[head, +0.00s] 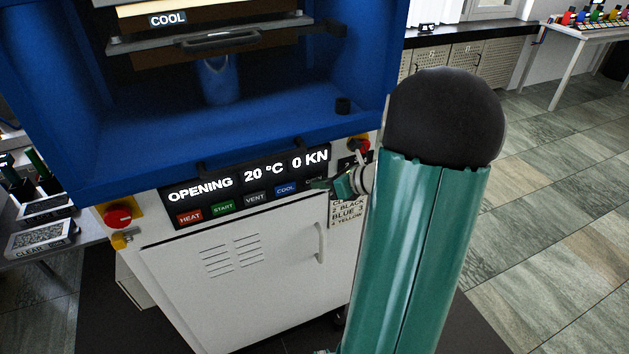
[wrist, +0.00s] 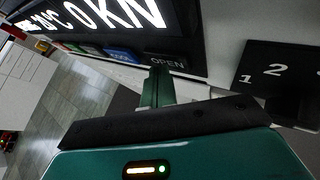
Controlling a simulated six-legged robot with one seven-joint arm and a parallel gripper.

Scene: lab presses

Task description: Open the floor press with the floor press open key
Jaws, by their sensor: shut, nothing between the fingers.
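The floor press (head: 90,130) is a large blue frame on a white cabinet. Its display (head: 250,177) reads OPENING, 20 °C, 0 KN. Below it is a row of keys: HEAT, START, VENT, COOL and OPEN. The dark OPEN key (wrist: 167,62) shows in the wrist view just beyond my fingertips; in the head view my gripper partly covers it. My gripper (head: 322,185) is shut and empty, its tips at the OPEN key. The wrist view also shows the shut green fingers (wrist: 158,76); I cannot tell whether they touch the key.
Red knobs (head: 118,216) sit at both sides of the panel. A door handle (head: 320,243) and a paper label (head: 347,212) are below the keys. A side table with boxes (head: 42,238) stands at left. Tiled floor at right is clear.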

